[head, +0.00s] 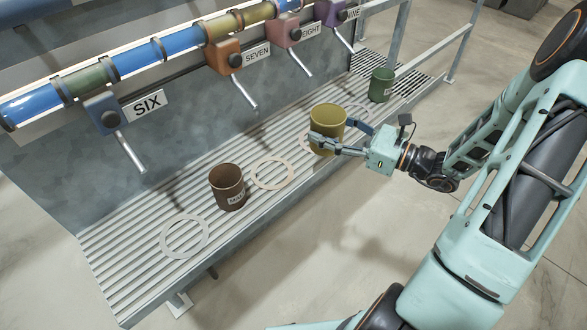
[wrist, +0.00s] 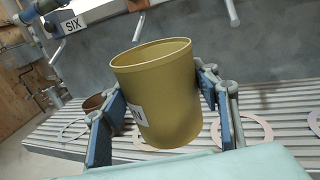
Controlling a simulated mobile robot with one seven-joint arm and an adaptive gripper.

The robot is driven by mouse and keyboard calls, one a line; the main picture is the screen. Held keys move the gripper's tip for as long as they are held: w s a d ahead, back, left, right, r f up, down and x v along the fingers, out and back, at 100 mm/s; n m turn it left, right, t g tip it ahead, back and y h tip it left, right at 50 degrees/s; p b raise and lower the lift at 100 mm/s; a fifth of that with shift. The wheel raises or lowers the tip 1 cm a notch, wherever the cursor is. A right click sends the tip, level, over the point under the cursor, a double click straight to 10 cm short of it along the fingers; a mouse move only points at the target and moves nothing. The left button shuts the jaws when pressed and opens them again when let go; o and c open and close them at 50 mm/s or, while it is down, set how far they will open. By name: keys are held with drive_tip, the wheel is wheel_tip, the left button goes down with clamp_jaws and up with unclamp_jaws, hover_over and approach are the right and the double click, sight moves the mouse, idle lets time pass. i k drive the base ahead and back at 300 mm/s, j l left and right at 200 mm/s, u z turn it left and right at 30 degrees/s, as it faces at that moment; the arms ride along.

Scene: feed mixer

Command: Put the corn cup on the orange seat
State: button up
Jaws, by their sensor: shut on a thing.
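A golden-yellow cup (head: 327,128), probably the corn cup, is held upright in my gripper (head: 338,138). In the wrist view the cup (wrist: 165,95) is slightly tilted in the picture and a label ending in N shows at its left side. My gripper (wrist: 165,118) is shut on it, with blue fingers at both sides. The pale orange-tinted ring seat (head: 272,187) lies on the ribbed platform, between the brown cup and the held cup, and looks empty. Whether the held cup touches the platform cannot be told.
A brown labelled cup (head: 228,188) stands left of the pale orange ring, close to it. A pale grey ring (head: 163,246) lies empty at left. A green cup (head: 381,86) stands at the right. Spouts with levers, such as the orange SEVEN block (head: 222,58), overhang the platform (head: 120,262).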

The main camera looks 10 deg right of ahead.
sight(273, 172)
drive_tip(key=k+j+z, duration=0.1)
drive_tip(key=z, duration=0.75)
drive_tip(key=k+j+z, duration=0.25)
drive_tip(key=k+z, duration=0.15)
drive_tip(key=k+u, duration=0.15)
drive_tip(key=u, duration=0.2)
drive_tip(key=k+j+u, duration=0.15)
drive_tip(key=u, duration=0.15)
drive_tip(key=j+u, duration=0.1)
drive_tip(key=u, duration=0.3)
drive_tip(key=k+j+u, duration=0.1)
drive_tip(key=u, duration=0.35)
drive_tip(key=i+j+u, duration=0.15)
drive_tip(key=i+u, duration=0.15)
drive_tip(key=i, duration=0.15)
